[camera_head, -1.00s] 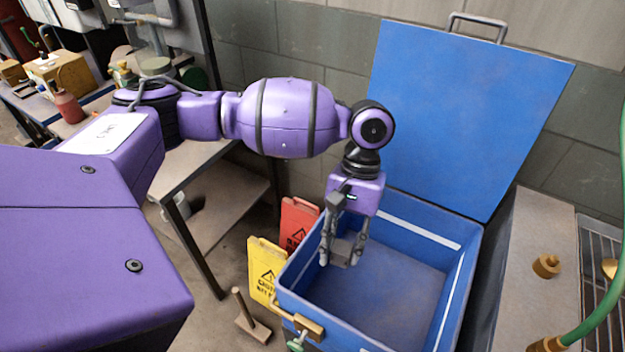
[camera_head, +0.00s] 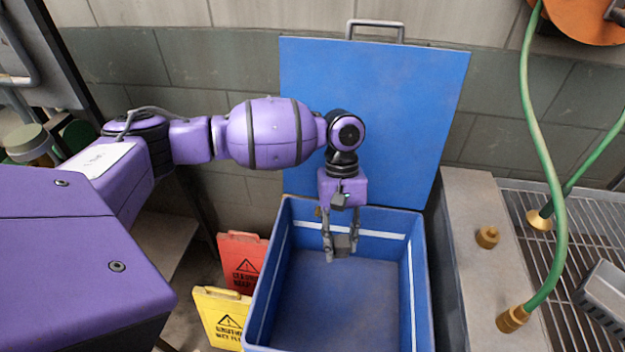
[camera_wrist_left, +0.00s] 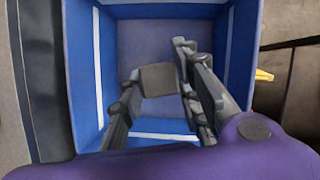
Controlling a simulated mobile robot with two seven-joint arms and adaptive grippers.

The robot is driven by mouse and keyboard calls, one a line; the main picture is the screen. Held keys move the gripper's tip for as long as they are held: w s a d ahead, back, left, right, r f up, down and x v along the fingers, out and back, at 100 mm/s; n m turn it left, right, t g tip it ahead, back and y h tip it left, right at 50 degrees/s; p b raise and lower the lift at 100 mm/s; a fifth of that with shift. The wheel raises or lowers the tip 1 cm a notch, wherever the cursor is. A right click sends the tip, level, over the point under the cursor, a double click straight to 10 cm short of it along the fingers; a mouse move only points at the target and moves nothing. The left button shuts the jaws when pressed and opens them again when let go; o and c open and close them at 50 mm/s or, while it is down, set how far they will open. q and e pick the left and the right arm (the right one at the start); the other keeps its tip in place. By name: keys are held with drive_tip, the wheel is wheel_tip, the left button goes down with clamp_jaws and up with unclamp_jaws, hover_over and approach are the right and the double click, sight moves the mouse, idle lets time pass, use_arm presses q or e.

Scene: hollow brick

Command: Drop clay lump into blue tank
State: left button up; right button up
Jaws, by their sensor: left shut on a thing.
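The blue tank (camera_head: 425,275) stands on the floor with its lid (camera_head: 375,110) raised against the wall; its inside is empty where I can see it. My left gripper (camera_head: 341,247) points down over the tank's opening, near its back part. It is shut on a small grey-brown clay lump (camera_head: 342,244). In the left wrist view the clay lump (camera_wrist_left: 159,80) sits between the fingers (camera_wrist_left: 156,82), with the tank floor (camera_wrist_left: 150,45) below and the tank walls around it. My right gripper is not in view.
A red sign (camera_head: 243,258) and a yellow caution sign (camera_head: 222,318) stand just left of the tank. A grey counter (camera_head: 478,200) with a brass fitting (camera_head: 487,237), a metal rack (camera_head: 570,240) and a green hose (camera_head: 556,200) lie to the right.

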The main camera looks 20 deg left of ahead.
use_arm(q)
drive_tip(key=shift+w+d, duration=0.1)
drive_tip(key=shift+w, duration=0.3)
drive_tip(key=shift+f+b, duration=0.3)
drive_tip(key=shift+f, duration=0.25)
wheel_tip(320, 180, down, 4)
drive_tip(key=shift+s+f+b, duration=0.1)
drive_tip(key=shift+b, duration=1)
drive_tip(key=shift+f+b, duration=0.25)
drive_tip(key=shift+b, duration=0.05)
drive_tip(key=o, duration=1)
drive_tip(key=shift+c, duration=0.2)
drive_tip(key=o, duration=0.3)
drive_tip(key=shift+o, duration=0.3)
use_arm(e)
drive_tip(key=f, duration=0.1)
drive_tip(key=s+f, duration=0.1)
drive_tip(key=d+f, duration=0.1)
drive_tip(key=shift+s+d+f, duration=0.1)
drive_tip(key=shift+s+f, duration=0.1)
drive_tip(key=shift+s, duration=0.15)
